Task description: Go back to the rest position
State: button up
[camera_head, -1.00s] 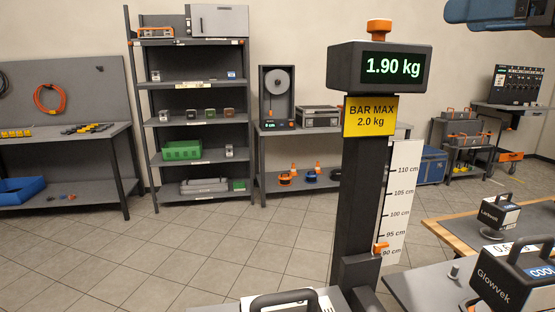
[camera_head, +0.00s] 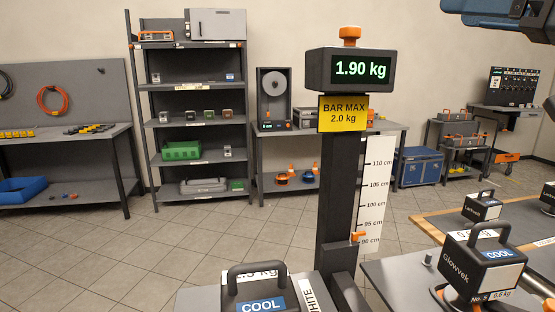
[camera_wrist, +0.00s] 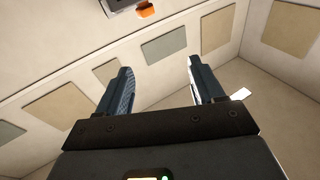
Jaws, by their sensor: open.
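My gripper (camera_wrist: 160,85) shows in the wrist view with its two fingers well apart. It is open, with nothing between the fingers, and faces a pale wall with coloured panels. In the head view only a blue-grey part of my arm shows at the top right corner, and the fingers are out of that frame.
A dark post carries a display (camera_head: 361,69) reading 1.90 kg and a yellow sign (camera_head: 343,114) reading BAR MAX 2.0 kg. A handled block labelled COOL (camera_head: 262,300) is at the bottom. The Glowvek block (camera_head: 482,265) stands at right. Tiled floor (camera_head: 120,250) is clear at left.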

jog(key=s+a+f+m+t+h, duration=0.15)
jog(key=s+f+m+h, duration=0.3)
jog(key=f, duration=0.65)
jog(key=s+f+m+t+h, duration=0.25)
jog(key=f+m+h, duration=0.3)
jog(key=f, duration=0.55)
jog(key=s+a+f+m+t+h, duration=0.1)
jog(key=s+f+m+h, duration=0.4)
jog(key=f, duration=0.5)
jog(key=s+a+f+n+g+y, duration=0.1)
jog(key=s+f+n+g+y, duration=0.15)
jog(key=s+f, duration=0.95)
jog(key=s+f+n+g, duration=0.1)
jog(key=s+n+g, duration=0.1)
jog(key=s, duration=0.6)
jog(key=s+d+f+n+g, duration=0.1)
jog(key=s+n, duration=0.3)
jog(key=s, duration=0.4)
jog(key=shift+s+d+f+g+y, duration=0.15)
jog(key=shift+s+f+g+y, duration=0.05)
jog(key=shift+f+g+y, duration=0.2)
